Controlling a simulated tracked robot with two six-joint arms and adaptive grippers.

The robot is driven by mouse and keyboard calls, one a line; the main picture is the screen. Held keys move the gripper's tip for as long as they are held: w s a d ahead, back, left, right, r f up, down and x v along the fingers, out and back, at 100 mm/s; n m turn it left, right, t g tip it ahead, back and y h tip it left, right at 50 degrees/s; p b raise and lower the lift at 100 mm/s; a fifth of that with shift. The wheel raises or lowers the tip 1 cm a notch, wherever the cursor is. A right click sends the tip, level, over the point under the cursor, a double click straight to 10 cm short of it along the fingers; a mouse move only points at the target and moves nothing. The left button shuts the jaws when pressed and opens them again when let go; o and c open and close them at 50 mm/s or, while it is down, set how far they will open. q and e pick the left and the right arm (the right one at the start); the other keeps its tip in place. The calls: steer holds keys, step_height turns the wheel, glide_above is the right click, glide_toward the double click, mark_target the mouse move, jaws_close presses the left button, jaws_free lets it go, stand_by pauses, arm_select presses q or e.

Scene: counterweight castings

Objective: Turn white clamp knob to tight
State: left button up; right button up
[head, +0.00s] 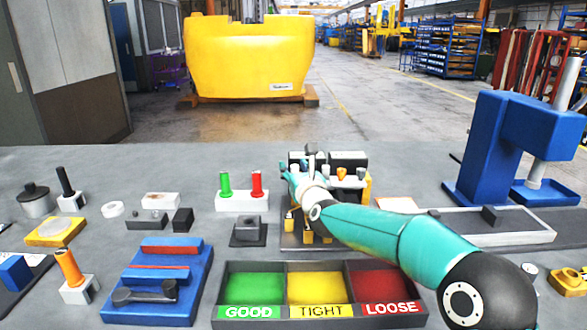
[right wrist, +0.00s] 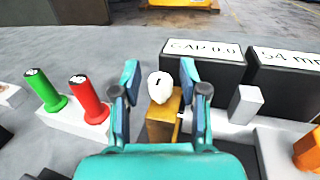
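The white clamp knob (right wrist: 161,88) with a short dark mark sits on top of an ochre block (right wrist: 162,122) in the right wrist view. My right gripper (right wrist: 160,84) is open, with one teal finger on each side of the knob. A gap shows between the knob and each finger, so it is not clasped. In the head view my right gripper (head: 303,168) is over the back of the fixture, and the knob cannot be made out there. My left gripper is in neither view.
Green (right wrist: 45,92) and red (right wrist: 89,102) handles stand left of the gripper. Behind it are a "GAP 0.0" display (right wrist: 203,72) and a "54 mm" display (right wrist: 284,84). A tray (head: 320,323) marked GOOD, TIGHT and LOOSE lies in front. A blue press (head: 500,150) stands right.

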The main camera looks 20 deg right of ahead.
jaws_close()
